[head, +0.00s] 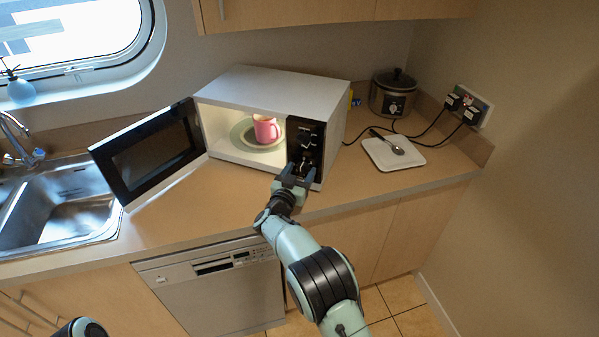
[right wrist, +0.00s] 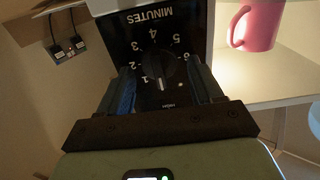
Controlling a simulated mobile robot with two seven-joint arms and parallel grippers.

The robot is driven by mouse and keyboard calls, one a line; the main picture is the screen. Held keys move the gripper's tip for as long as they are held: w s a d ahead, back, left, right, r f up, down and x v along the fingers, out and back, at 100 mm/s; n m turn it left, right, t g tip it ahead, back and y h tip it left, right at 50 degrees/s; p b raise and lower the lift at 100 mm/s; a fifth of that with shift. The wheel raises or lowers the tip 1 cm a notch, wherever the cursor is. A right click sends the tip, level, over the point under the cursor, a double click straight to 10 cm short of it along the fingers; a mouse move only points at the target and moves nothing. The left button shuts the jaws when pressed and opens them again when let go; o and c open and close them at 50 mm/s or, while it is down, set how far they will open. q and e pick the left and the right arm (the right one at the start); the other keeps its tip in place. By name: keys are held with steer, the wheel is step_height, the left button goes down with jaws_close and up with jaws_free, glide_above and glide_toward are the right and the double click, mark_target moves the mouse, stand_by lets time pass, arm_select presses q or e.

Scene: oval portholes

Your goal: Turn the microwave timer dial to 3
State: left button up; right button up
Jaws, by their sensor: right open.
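The white microwave (head: 290,92) stands on the counter with its door open to the left. Its black control panel (head: 305,142) is on the right of the front. My right gripper (head: 295,178) is at the panel's lower part, open. In the right wrist view its two fingers (right wrist: 160,92) stand either side of the dark round timer dial (right wrist: 157,68), with gaps visible. The dial's pale pointer line points down in that picture, near the 1 and away from the 3. Numbers and "MINUTES" surround the dial, upside down there. My left gripper is out of view.
A pink mug (head: 266,129) sits on a green plate (head: 247,136) inside the lit microwave. The open door (head: 150,155) reaches towards the sink (head: 62,205).

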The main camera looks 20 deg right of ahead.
steer(key=c, duration=1)
